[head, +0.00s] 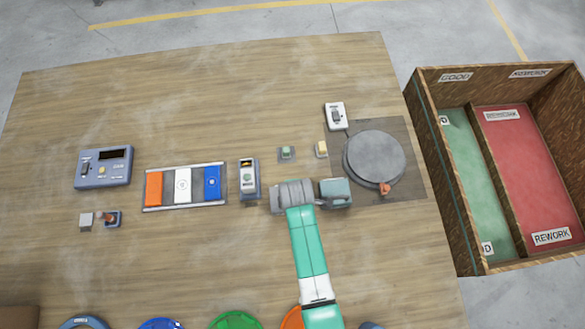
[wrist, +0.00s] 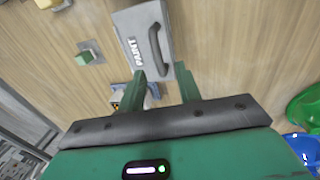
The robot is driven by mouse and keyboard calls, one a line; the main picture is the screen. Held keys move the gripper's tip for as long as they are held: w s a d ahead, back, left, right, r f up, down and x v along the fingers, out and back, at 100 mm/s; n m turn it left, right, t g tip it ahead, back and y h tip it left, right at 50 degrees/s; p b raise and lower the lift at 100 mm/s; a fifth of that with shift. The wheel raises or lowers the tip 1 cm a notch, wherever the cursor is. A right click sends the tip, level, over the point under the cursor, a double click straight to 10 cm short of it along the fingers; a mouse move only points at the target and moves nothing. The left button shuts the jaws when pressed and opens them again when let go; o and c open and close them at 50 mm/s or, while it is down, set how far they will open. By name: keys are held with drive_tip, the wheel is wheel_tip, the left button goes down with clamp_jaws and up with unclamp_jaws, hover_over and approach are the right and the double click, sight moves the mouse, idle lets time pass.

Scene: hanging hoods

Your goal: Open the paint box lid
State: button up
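The paint box (wrist: 135,22) is grey with the word PAINT on its top face. A dark curved handle (wrist: 154,48) stands on that face, right of the lettering in the wrist view. In the head view my arm covers the box's place and hides the fingertips.
A small blue device (head: 248,180) stands left of my arm. A round grey turntable (head: 374,158) lies to the right, then a divided wooden crate (head: 433,165). The table's back is clear.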

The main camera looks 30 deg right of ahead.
drive_tip(key=f, duration=0.2)
drive_tip(key=w+f+b, duration=0.1)
drive_tip(key=f, duration=0.2)
drive_tip(key=shift+w+d, duration=0.1)
drive_tip(key=shift+d, duration=0.1)
clamp_jaws()
